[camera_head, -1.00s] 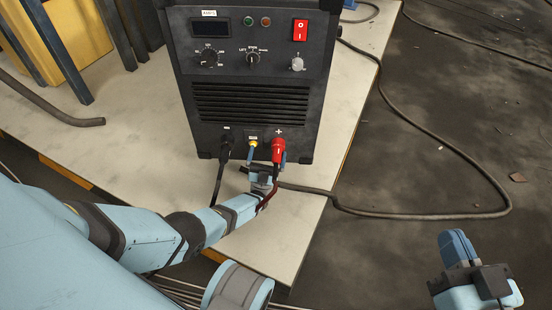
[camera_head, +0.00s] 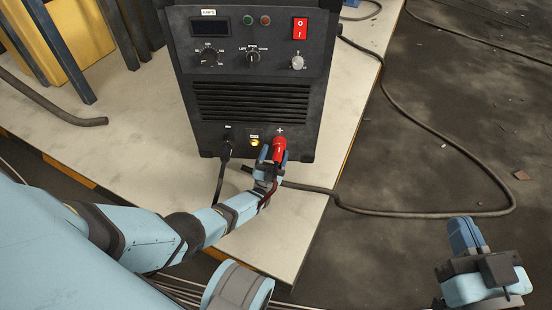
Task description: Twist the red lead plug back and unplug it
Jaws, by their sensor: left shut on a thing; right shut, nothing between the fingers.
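The red lead plug (camera_head: 279,149) is at the lower right of the black machine's front panel, below a plus mark. It looks slightly tilted, and I cannot tell if it sits fully in its socket. My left gripper (camera_head: 272,158) is shut on the plug from below, hiding its lower end. The dark red lead (camera_head: 268,197) hangs down beside the gripper. My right gripper (camera_head: 466,236) is shut and empty at the lower right, over the floor and far from the machine.
The black machine (camera_head: 255,103) stands on a pale table (camera_head: 130,140). A black plug (camera_head: 227,148) and a yellow connector (camera_head: 254,143) are left of the red plug. A thick cable (camera_head: 400,212) loops across the floor. Blue posts and a yellow box (camera_head: 70,40) stand back left.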

